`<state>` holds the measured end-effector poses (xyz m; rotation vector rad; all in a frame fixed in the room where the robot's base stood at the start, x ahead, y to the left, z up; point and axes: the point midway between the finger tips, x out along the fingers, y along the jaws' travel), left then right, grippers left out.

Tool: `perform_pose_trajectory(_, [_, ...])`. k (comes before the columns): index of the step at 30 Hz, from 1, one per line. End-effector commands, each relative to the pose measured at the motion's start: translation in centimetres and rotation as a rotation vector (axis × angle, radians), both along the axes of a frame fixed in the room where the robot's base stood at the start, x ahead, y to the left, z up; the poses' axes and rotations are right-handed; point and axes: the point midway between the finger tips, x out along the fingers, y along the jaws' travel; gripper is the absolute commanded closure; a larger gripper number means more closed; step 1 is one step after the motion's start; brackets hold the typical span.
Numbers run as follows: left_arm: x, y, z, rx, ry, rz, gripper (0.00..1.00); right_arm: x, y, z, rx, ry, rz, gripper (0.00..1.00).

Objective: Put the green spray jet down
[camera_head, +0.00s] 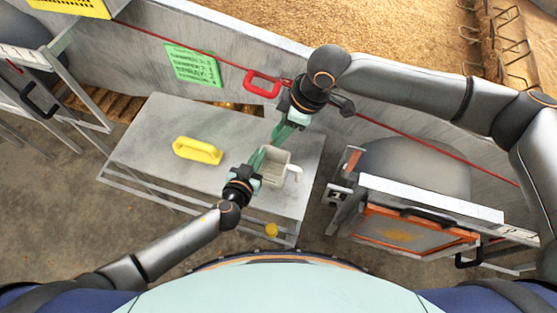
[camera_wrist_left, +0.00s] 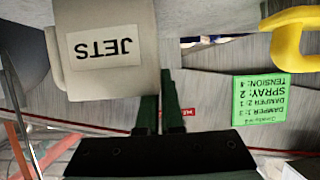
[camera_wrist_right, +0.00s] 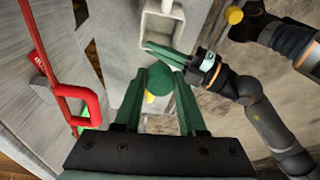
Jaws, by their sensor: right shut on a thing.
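The green spray jet (camera_wrist_right: 159,79) shows as a rounded dark green piece between the fingers of my right gripper (camera_wrist_right: 161,92), which is shut on it. In the head view my right gripper (camera_head: 281,132) is by the far edge of the beige bin (camera_head: 287,156) on the grey table. The bin's JETS label (camera_wrist_left: 105,48) shows in the left wrist view. My left gripper (camera_wrist_left: 160,104) is shut, its fingers together with nothing visible between them. In the head view the left gripper (camera_head: 257,158) is at the bin's left side. Whether the jet touches anything is unclear.
A yellow handled object (camera_head: 198,150) lies on the table (camera_head: 150,125), left of the bin. A red handle on a red line (camera_head: 262,83) is close to my right gripper. A green sign (camera_head: 194,66) is on the wall behind. The table's left part is clear.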

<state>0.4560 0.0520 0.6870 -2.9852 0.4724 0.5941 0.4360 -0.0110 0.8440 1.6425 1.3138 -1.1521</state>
Motion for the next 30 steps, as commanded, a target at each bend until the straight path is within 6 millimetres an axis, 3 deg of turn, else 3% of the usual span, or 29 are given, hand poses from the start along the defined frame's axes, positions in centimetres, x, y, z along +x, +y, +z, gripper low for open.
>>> perform_pose_trajectory(8, [0.0, 0.0, 0.0, 0.0, 0.0, 0.0, 1.0, 0.0, -0.8, -1.3, 0.008, 0.009, 0.138, 1.0])
perform_pose_trajectory(16, [0.0, 0.0, 0.0, 0.0, 0.0, 0.0, 1.0, 0.0, -0.9, -5.9, 0.007, 0.009, 0.149, 1.0])
perform_pose_trajectory(30, [0.0, 0.0, 0.0, 0.0, 0.0, 0.0, 1.0, 0.0, -0.9, -11.0, 0.008, 0.007, 0.149, 1.0])
